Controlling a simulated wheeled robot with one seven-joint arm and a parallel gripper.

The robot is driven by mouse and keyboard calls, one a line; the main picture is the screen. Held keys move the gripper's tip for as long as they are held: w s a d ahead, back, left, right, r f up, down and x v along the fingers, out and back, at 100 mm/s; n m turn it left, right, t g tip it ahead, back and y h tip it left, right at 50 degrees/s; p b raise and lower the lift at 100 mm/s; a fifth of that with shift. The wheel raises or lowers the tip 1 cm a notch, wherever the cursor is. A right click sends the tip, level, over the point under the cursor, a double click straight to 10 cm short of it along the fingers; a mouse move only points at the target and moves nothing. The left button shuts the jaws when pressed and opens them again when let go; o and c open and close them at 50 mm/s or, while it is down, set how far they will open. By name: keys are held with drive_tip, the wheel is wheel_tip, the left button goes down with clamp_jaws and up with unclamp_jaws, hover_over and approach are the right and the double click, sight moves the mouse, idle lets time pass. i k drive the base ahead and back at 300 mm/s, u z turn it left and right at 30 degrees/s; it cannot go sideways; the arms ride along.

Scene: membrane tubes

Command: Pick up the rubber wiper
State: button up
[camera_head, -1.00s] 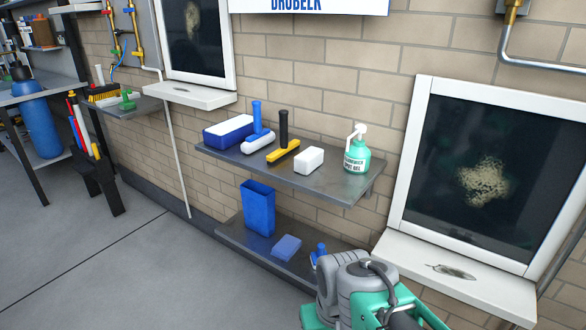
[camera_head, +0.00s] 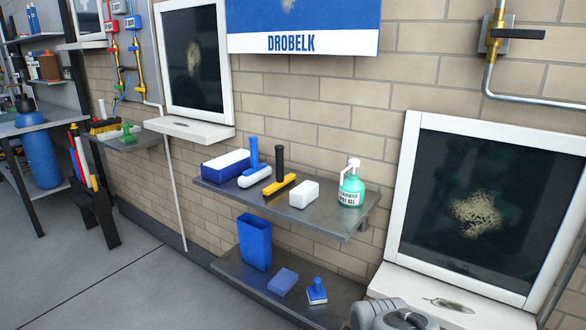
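A wiper with a black upright handle and a yellow head (camera_head: 279,184) stands on the upper grey wall shelf (camera_head: 335,219); it looks like the rubber wiper. Just left of it is a blue-handled tool with a white head (camera_head: 255,174). A white block (camera_head: 304,194) lies close on its right. My gripper is out of view; only a grey part of my arm shows at the bottom edge, right of the lower shelf.
The lower shelf (camera_head: 262,277) holds a blue bin (camera_head: 255,242), a blue sponge (camera_head: 283,281) and a small blue-handled tool (camera_head: 317,291). A window ledge (camera_head: 440,308) juts out at right.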

sight(282, 181)
drive_tip(key=u, duration=0.15)
drive_tip(key=i, duration=0.9)
drive_tip(key=u, duration=1.25)
drive_tip(key=i, duration=0.6)
drive_tip(key=u, duration=0.6)
